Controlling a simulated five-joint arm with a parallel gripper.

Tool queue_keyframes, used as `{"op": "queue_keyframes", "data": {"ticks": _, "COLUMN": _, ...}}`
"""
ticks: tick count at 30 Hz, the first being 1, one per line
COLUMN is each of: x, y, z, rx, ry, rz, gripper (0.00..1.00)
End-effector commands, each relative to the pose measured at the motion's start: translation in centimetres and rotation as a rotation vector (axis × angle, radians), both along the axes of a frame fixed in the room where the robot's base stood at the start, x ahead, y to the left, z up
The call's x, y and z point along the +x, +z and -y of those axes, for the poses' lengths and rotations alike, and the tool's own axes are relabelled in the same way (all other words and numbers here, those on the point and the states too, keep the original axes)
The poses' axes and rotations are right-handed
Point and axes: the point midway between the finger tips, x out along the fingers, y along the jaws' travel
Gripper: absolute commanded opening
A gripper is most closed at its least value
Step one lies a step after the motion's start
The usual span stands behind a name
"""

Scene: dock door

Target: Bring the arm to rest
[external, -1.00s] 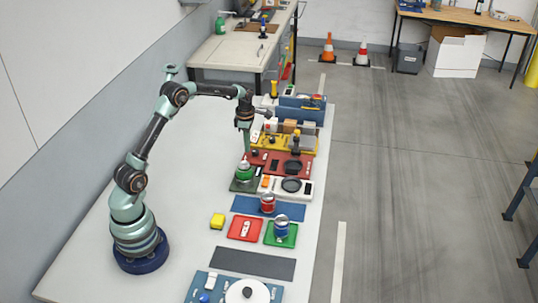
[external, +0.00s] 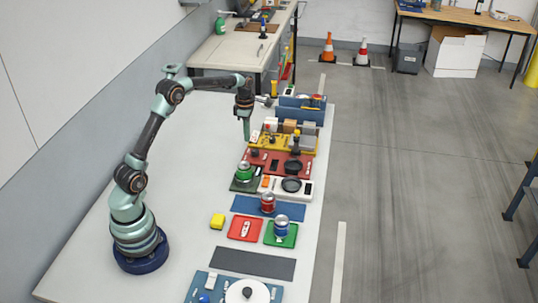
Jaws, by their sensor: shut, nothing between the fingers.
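My gripper (external: 246,134) hangs pointing down from the end of my raised arm, in the external view. It is shut and empty, above the white table (external: 180,200), just left of the yellow tray (external: 269,145). The fingers are small in this view. A green can (external: 244,170) on a dark green mat (external: 238,185) stands below and in front of the gripper, apart from it.
The table's left and middle are bare. A wall borders it on the left.

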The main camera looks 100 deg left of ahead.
Motion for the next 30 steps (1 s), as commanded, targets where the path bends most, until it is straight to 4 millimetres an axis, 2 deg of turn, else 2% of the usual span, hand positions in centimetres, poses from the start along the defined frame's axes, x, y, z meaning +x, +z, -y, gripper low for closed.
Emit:
{"op": "queue_keyframes", "data": {"ticks": 5, "x": 1.5, "y": 1.1, "z": 1.4, "rx": 0.017, "ry": -0.104, "rz": 0.007, "gripper": 0.00}}
{"op": "queue_keyframes", "data": {"ticks": 8, "x": 4.0, "y": 3.1, "z": 4.4, "rx": 0.047, "ry": -0.304, "rz": 0.018, "gripper": 0.00}}
{"op": "queue_keyframes", "data": {"ticks": 12, "x": 7.7, "y": 6.4, "z": 10.7, "rx": 0.111, "ry": -0.704, "rz": 0.037, "gripper": 0.00}}
{"op": "queue_keyframes", "data": {"ticks": 18, "x": 10.5, "y": 9.7, "z": 20.6, "rx": 0.217, "ry": -1.294, "rz": 0.051, "gripper": 0.00}}
{"op": "queue_keyframes", "data": {"ticks": 23, "x": 10.6, "y": 11.2, "z": 28.2, "rx": 0.321, "ry": -1.759, "rz": 0.054, "gripper": 0.00}}
{"op": "queue_keyframes", "data": {"ticks": 27, "x": 9.5, "y": 11.7, "z": 34.4, "rx": 0.430, "ry": -2.159, "rz": 0.047, "gripper": 0.00}}
{"op": "queue_keyframes", "data": {"ticks": 30, "x": 8.2, "y": 11.5, "z": 38.3, "rx": 0.520, "ry": -2.437, "rz": 0.036, "gripper": 0.00}}
